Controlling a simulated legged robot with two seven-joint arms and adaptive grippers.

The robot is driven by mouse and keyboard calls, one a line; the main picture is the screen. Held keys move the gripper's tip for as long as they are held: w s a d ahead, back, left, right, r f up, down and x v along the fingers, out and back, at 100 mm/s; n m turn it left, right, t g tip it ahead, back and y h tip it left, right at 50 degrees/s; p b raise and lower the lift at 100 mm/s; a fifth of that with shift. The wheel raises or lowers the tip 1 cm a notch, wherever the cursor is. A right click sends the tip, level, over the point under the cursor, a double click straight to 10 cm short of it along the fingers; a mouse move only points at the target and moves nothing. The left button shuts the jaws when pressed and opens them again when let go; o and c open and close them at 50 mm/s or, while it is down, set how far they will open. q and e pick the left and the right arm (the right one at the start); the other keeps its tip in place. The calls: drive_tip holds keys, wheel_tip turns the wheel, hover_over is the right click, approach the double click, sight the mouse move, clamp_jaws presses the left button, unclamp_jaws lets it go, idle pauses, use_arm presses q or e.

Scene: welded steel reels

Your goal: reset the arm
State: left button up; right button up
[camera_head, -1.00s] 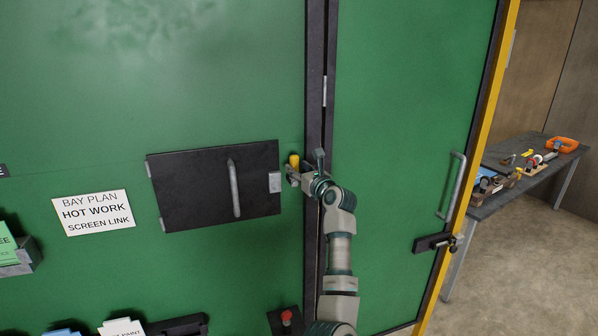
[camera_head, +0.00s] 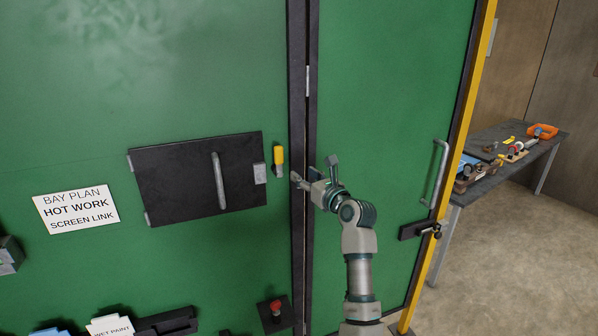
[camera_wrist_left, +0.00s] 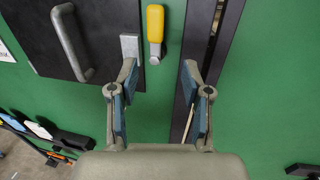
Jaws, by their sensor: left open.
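My left gripper (camera_head: 314,176) is open and empty in front of the dark door post, to the right of the black hatch (camera_head: 183,187). In the left wrist view its two fingers (camera_wrist_left: 157,78) are spread apart with nothing between them. A yellow-handled latch (camera_head: 279,158) is on the green wall between the hatch and the post; it also shows beyond the fingers in the left wrist view (camera_wrist_left: 155,25). The gripper is apart from it. The hatch has a grey vertical handle (camera_head: 219,181) and looks closed. My right gripper is in neither view.
A green door (camera_head: 385,110) with a grey handle (camera_head: 440,172) stands right of the post. A red button (camera_head: 276,307) is low on the wall. A workbench (camera_head: 487,190) with tools stands at the far right. A white sign (camera_head: 76,209) hangs left of the hatch.

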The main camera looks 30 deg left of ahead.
use_arm(q)
drive_tip(key=shift+a+f, duration=0.1)
drive_tip(key=shift+a, duration=0.2)
